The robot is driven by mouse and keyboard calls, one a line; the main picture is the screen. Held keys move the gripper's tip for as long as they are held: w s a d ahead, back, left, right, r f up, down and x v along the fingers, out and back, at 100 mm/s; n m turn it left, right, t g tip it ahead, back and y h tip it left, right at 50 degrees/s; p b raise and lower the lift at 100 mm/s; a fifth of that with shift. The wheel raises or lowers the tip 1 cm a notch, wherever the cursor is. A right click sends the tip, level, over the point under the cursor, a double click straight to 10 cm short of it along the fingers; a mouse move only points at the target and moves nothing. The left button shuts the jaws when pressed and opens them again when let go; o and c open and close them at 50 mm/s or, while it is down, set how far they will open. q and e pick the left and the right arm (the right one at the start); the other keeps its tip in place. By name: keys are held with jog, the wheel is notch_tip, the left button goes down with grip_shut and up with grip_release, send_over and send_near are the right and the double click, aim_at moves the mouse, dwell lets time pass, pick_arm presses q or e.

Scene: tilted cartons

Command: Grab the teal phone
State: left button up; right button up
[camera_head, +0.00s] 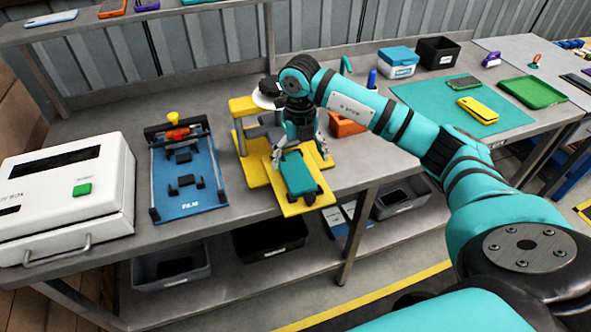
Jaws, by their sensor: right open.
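The teal phone (298,173) lies on a yellow stand (291,207) near the front edge of the bench, with dark clamp parts around its lower end. My right gripper (301,143) points down just above the far end of the phone. Its fingers are open, and I cannot tell whether they touch the phone. My teal right arm reaches in from the right and hides part of the bench. My left gripper is not in view.
A blue fixture (187,172) and a white box (65,195) stand left of the stand. An orange bin (346,126) is close on the right. A teal mat (425,101) holds a yellow phone (478,110) and another phone (463,83). A green tray (532,92) lies farther right.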

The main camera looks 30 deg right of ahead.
aim_at(298, 176)
notch_tip(298, 176, down, 6)
jog(key=shift+a+r+p, duration=0.1)
jog(key=shift+r+p, duration=0.15)
jog(key=shift+p, duration=0.85)
jog(key=shift+f, duration=0.3)
jog(key=c, duration=1.5)
jog(key=shift+o, duration=0.2)
jog(key=shift+r, duration=0.1)
